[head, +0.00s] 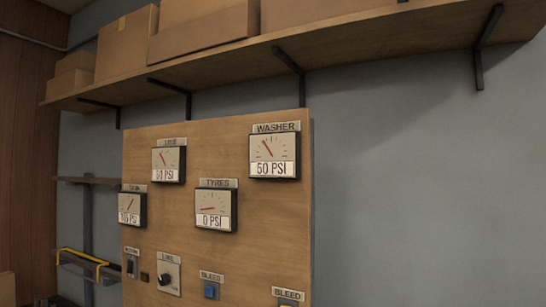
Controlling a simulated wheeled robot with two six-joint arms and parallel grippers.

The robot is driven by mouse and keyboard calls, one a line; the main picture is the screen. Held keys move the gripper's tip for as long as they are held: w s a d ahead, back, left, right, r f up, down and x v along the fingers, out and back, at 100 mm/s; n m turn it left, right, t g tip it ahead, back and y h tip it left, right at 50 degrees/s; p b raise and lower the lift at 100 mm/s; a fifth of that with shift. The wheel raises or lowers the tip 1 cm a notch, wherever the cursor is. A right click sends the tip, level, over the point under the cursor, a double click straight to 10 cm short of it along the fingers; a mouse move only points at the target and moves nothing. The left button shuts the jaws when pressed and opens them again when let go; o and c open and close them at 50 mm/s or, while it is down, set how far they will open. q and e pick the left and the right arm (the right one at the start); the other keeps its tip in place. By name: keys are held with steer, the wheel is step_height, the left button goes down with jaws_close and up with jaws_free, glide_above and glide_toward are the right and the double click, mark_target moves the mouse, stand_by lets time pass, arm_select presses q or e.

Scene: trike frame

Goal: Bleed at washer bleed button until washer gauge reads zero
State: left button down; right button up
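The washer gauge (273,155) is at the upper right of the wooden panel (255,225). Its label reads WASHER, its display reads 50 PSI, and its red needle points up and left. A BLEED label (287,294) is at the panel's bottom right, with the top of a button plate (288,303) under it cut off by the picture's lower edge. Another BLEED label has a blue button (211,290) under it, left of that, below the tyres gauge (215,209), which reads 0 PSI. Neither of my grippers is in view.
The line gauge (168,163) seems to read 50 PSI; the tank gauge (131,208) is hard to read. A line knob (168,276) and a small switch (131,266) are lower left. A shelf (350,40) with cardboard boxes (205,25) overhangs the panel. The right wall is bare.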

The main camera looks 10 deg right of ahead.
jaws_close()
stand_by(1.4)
